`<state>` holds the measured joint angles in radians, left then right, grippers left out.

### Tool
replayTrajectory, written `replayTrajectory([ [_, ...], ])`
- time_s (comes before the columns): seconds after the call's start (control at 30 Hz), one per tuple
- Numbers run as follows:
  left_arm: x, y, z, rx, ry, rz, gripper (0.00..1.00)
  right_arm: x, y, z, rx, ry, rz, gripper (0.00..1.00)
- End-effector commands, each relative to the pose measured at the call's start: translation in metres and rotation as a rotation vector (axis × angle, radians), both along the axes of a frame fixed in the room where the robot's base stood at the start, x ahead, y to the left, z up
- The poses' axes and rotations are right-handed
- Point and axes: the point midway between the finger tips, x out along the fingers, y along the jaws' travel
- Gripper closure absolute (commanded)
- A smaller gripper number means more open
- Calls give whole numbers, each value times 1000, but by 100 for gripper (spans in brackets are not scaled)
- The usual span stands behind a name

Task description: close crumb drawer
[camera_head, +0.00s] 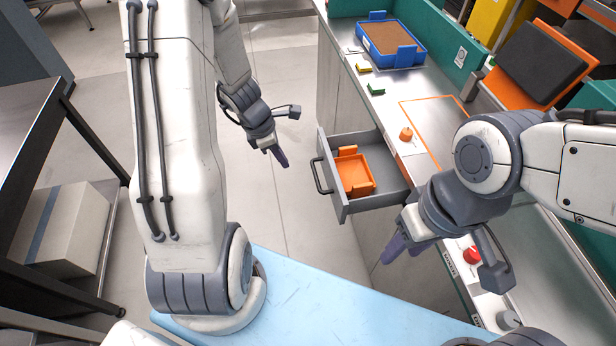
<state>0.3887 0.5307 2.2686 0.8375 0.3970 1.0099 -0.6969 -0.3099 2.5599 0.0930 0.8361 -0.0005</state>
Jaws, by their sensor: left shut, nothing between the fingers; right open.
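The crumb drawer (343,208) is a grey drawer that stands pulled out from the counter's front, left of the counter top. Its dark bar handle (319,176) is on its left-facing front. An orange tray (369,183) lies inside it. My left gripper (284,161) is shut and empty, left of the drawer front and apart from the handle, pointing down. My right gripper (402,250) is open and empty, below and right of the drawer in the picture, near the counter's edge.
An orange frame with a dark pad (540,65) stands at the right. Floor left of the drawer is clear.

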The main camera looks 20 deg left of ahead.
Motion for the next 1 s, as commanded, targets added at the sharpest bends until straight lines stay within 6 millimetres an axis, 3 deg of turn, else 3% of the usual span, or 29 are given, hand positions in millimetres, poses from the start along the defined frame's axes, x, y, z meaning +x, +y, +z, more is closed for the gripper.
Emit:
replayTrajectory([
  [0.1, 3, -7, -29, 0, 4, -6, 100, 0, 0, -15, 0, 0, 0, 55],
  [0.4, 14, -23, -89, 0, 3, -9, 100, 0, 0, -46, 0, 0, 0, 55],
  [0.47, 21, -33, -82, 2, 0, -14, 100, 0, 0, -37, -1, 1, 0, 55],
  [0.63, 32, -49, -85, 1, 1, -10, 100, 0, 0, -34, 0, 0, 0, 55],
  [1.0, 36, -54, -87, 1, 1, -9, 100, 0, 0, -34, 0, 0, 0, 55],
])
